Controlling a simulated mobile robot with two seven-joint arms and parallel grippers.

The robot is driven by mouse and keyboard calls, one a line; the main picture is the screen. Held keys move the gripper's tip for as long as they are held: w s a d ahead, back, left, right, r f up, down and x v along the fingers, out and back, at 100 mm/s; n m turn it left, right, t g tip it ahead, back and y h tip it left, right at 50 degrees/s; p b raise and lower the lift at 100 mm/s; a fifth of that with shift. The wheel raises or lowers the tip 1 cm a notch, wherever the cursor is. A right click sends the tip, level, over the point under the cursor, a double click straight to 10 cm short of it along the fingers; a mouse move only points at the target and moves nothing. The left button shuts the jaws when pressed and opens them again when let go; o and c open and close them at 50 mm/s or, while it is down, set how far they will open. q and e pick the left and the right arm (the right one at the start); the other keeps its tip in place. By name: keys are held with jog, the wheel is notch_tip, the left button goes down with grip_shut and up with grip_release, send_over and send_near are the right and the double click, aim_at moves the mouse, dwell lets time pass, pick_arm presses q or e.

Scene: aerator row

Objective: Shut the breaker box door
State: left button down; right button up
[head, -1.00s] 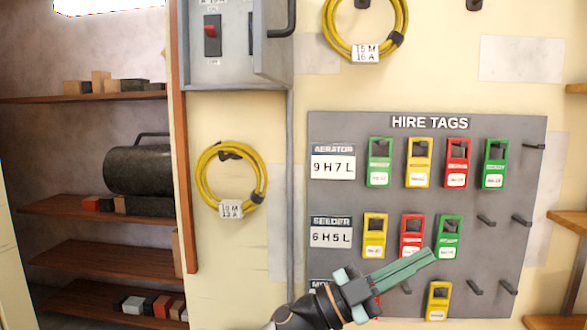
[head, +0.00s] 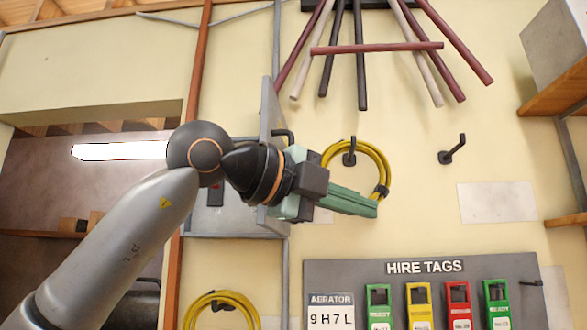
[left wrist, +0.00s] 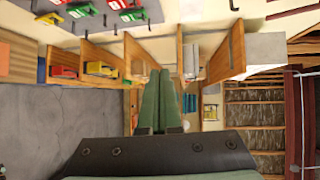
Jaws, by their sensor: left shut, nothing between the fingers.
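The grey breaker box (head: 238,222) is on the cream wall in the head view, partly hidden behind my left arm. The fingers (left wrist: 160,82) also show in the left wrist view, which does not show the box.
A yellow cable coil (head: 372,150) hangs just behind the left gripper, beside an empty hook (head: 453,149). The hire tags board (head: 380,276) is below, and crossed rods (head: 376,47) hang above. Shelves (head: 553,97) stand at the right edge. A second coil (head: 190,312) hangs lower left.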

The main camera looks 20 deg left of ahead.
pick_arm(q)
jog(key=s+a+r+n+t+y, duration=0.5)
jog(key=s+a+r, duration=0.2)
jog(key=a+r, duration=0.2)
jog(key=p+x, duration=0.4)
jog(key=x, duration=0.6)
jog(key=a, duration=0.3)
jog(key=shift+s+a, duration=0.2)
jog(key=shift+a, duration=0.05)
jog(key=shift+s+a+m+g+h, duration=0.1)
jog(key=shift+a+m+g+h, duration=0.05)
jog(key=shift+m+g+h, duration=0.15)
